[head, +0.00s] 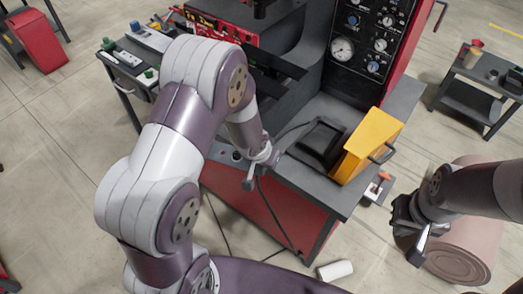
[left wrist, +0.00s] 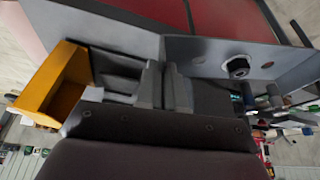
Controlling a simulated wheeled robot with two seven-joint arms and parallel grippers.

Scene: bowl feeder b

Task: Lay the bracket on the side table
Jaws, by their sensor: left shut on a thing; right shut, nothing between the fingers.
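My left gripper (head: 260,168) is low over the front edge of the machine bench, at the end of my large arm. In the left wrist view its fingers (left wrist: 165,88) are shut on a small grey piece, apparently the bracket (left wrist: 120,92). The fingers hide most of it, and I cannot make out its shape. My right gripper (head: 411,232) is shut and empty at the right, away from the bench. Two grey tables stand at the sides: one at the upper left (head: 124,72) and one at the upper right (head: 466,101). I cannot tell which is the side table.
The red and grey machine bench (head: 335,194) carries a yellow bin (head: 370,140) and a gauge panel (head: 361,45). Tools lie on the left table. A brown drum (head: 465,250) stands beneath my right arm.

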